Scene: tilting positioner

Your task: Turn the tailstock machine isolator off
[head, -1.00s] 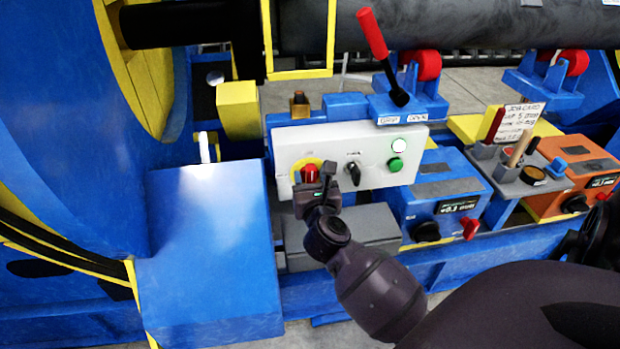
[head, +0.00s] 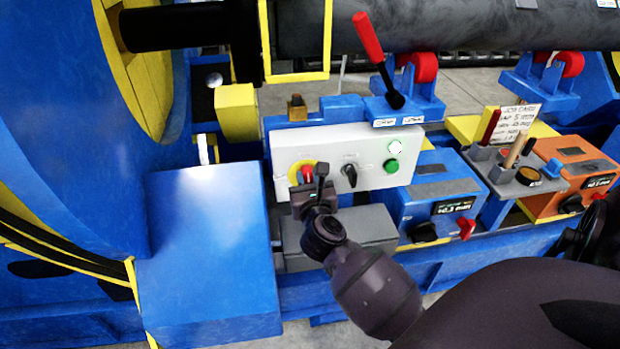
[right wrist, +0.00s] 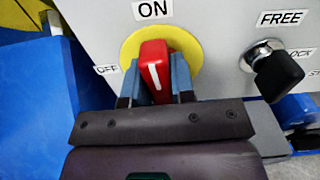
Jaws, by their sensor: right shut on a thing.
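The isolator is a red handle (right wrist: 155,70) on a yellow disc (right wrist: 190,45), on the front of a pale grey panel (head: 372,143). ON is printed above the disc and OFF to its left. The white line on the handle points up near ON, leaning slightly left. My right gripper (right wrist: 155,85) has one finger on each side of the handle and is shut on it. In the head view the right gripper (head: 316,190) partly covers the red handle and disc. My left gripper is not in view.
A black selector (right wrist: 278,75) marked FREE sits right of the isolator, close to my gripper. A grey block (head: 350,232) lies below the panel, a blue box (head: 210,250) stands left, and a red-handled lever (head: 369,38) rises above.

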